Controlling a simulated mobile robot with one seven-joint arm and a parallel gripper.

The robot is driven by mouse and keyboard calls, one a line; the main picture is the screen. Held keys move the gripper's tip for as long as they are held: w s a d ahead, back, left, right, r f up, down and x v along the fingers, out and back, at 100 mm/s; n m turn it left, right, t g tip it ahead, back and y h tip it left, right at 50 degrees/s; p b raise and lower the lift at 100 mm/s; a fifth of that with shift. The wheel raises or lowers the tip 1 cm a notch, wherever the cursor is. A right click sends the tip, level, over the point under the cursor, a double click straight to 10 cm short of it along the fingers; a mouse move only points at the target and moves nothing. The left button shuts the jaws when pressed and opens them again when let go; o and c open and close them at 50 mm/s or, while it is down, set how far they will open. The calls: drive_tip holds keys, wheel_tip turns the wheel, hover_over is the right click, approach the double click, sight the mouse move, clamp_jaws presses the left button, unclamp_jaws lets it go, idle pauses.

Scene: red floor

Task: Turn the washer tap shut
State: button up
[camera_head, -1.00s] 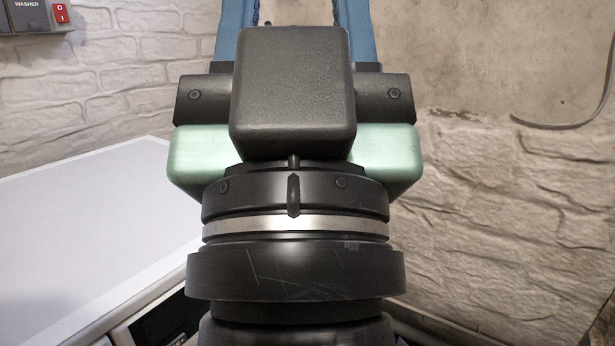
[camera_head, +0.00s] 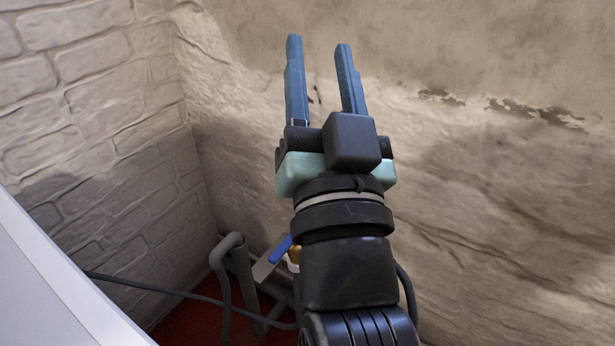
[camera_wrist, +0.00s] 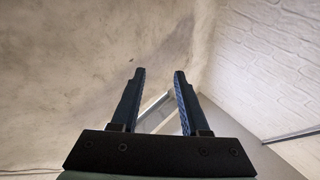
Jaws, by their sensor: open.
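The tap shows low in the corner in the head view, as a blue lever (camera_head: 280,248) beside a brass-coloured body (camera_head: 294,257). My arm hides part of it on the right. My gripper (camera_head: 319,45) is well above the tap, with its blue fingers pointing up along the wall. The fingers are apart with nothing between them. They also show open and empty in the wrist view (camera_wrist: 160,73), where I cannot make out the tap.
A white flat-topped appliance (camera_head: 50,285) fills the lower left. Grey pipes (camera_head: 228,250) and a dark hose (camera_head: 180,292) run low by the tap. A white brick wall (camera_head: 100,120) and a rough plaster wall (camera_head: 500,200) meet in a corner behind. Red floor (camera_head: 195,322) shows below.

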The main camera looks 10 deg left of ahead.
wheel_tip(320, 180, down, 7)
drive_tip(key=w+a+m+g+y, duration=0.1)
drive_tip(key=w+m+g, duration=0.1)
drive_tip(key=w, duration=0.1)
drive_tip(key=m+g+p, duration=0.2)
drive_tip(key=m, duration=0.2)
hover_over(281, 258)
drive_tip(key=d, duration=0.3)
wheel_tip(281, 258, down, 11)
drive_tip(key=s+f+m, duration=0.1)
drive_tip(key=f+m, duration=0.1)
drive_tip(key=f, duration=0.3)
drive_tip(key=s+f+m+g+p, duration=0.1)
drive_tip(key=s+f+m, duration=0.1)
drive_tip(key=f+m, duration=0.1)
drive_tip(key=s+f+m+g, duration=0.1)
drive_tip(key=s+f+m, duration=0.1)
drive_tip(key=f, duration=0.4)
drive_tip(key=shift+s+a+f+m+p, duration=0.25)
drive_tip(key=shift+a+f+m+p, duration=0.05)
drive_tip(key=shift+a+p, duration=0.1)
drive_tip(key=shift+p+x, duration=0.3)
drive_tip(key=shift+x, duration=3.2)
clamp_jaws()
drive_tip(key=shift+f, duration=0.1)
